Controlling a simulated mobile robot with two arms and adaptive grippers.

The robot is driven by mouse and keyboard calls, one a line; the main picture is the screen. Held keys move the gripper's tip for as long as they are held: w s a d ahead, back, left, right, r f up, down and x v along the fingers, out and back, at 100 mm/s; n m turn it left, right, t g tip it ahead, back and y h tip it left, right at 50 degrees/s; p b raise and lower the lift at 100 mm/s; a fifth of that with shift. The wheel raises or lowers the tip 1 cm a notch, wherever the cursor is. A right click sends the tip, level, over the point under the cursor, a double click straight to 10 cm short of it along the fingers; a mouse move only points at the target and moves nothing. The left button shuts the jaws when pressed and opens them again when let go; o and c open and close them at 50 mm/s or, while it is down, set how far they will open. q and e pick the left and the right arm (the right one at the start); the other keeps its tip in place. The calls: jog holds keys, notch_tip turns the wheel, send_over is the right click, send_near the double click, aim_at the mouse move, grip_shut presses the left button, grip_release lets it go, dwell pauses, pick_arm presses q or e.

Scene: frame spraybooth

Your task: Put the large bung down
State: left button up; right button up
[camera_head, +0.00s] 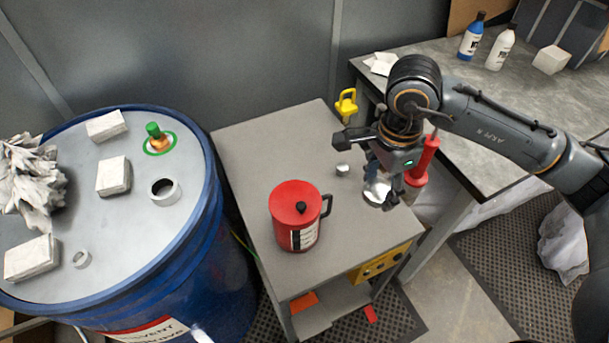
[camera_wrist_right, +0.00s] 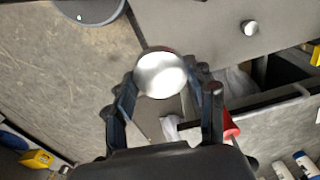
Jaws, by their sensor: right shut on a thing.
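The large bung (camera_head: 376,193) is a round, shiny silver piece at the right edge of the grey cart top (camera_head: 250,150). My right gripper (camera_head: 381,184) comes down from above and is shut on it. In the right wrist view, the large bung (camera_wrist_right: 161,75) sits between the fingertips of my right gripper (camera_wrist_right: 163,84), its bright round face showing. I cannot tell whether it touches the cart top. A small silver bung (camera_head: 343,170) stands on the cart, left of the gripper; it also shows in the right wrist view (camera_wrist_right: 249,28). My left gripper is not in view.
A red canister (camera_head: 294,226) stands on the cart's front part, a yellow padlock-like item (camera_head: 346,103) at its back right. A blue drum (camera_head: 130,225) with blocks and rings is left. A red cylinder (camera_head: 425,160) is beside the workbench (camera_head: 450,110). The cart's back left is clear.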

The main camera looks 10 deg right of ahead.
jog(key=m, duration=0.1)
jog(key=w+m, duration=0.1)
jog(key=shift+a+f+m, duration=0.1)
jog(key=shift+a+m, duration=0.05)
jog(key=shift+m, duration=0.25)
jog(key=w+m, duration=0.3)
jog(key=m, duration=0.7)
jog(key=m+b, duration=0.2)
jog(key=m, duration=2.7)
send_over(344, 212)
notch_tip(344, 212, down, 2)
notch_tip(344, 212, down, 17)
jog(key=p, duration=0.3)
jog(key=shift+s, duration=0.15)
jog(key=shift+f, duration=0.5)
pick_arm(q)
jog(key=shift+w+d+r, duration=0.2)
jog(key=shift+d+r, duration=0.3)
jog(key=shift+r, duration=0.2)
